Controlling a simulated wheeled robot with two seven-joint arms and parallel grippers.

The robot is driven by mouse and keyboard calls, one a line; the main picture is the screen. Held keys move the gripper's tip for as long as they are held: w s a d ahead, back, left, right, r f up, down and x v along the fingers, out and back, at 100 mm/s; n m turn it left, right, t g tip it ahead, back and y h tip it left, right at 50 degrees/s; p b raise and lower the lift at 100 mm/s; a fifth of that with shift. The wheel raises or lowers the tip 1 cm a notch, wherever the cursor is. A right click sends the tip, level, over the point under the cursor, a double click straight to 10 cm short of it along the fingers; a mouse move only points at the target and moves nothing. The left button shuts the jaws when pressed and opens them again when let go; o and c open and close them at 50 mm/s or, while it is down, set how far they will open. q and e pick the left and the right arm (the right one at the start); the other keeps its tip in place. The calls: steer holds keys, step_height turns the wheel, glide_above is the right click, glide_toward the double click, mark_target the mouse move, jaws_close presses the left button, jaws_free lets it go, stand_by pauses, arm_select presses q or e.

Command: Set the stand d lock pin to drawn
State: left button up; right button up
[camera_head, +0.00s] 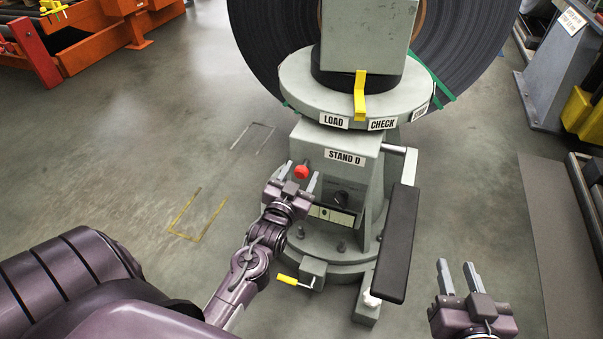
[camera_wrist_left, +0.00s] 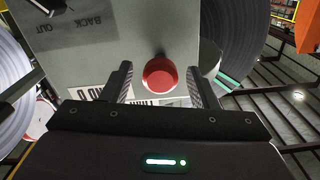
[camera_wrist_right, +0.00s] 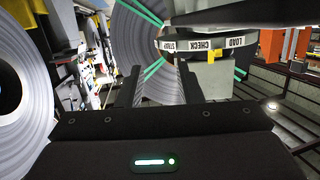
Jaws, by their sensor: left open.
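A grey pedestal labelled STAND D (camera_head: 345,156) stands at the centre of the head view. A round red knob (camera_head: 302,172) sticks out of its front face, and it also shows in the left wrist view (camera_wrist_left: 158,76). No label names the lock pin, but this knob looks like it. My left gripper (camera_head: 299,178) is open at the knob. In the left wrist view the knob lies between the two fingers, near their tips; I cannot tell whether they touch it. My right gripper (camera_head: 458,267) is open and empty, right of the stand and apart from it.
A turntable (camera_head: 300,96) labelled LOAD and CHECK, with a yellow pointer (camera_head: 360,95), sits above. A big dark coil (camera_head: 262,40) rises behind. A black padded arm (camera_head: 399,243) stands to the right, and a yellow-handled lever (camera_head: 288,280) sits low.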

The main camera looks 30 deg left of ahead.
arm_select(q)
steer(key=shift+w+a, duration=0.15)
steer(key=shift+w, duration=0.5)
arm_select(e)
steer(key=shift+w+r+t, duration=0.15)
steer(key=shift+r+t, duration=0.15)
steer(key=shift+r, duration=0.3)
steer(key=shift+w+r+t, duration=0.15)
steer(key=shift+r+t, duration=0.15)
steer(key=shift+r, duration=0.3)
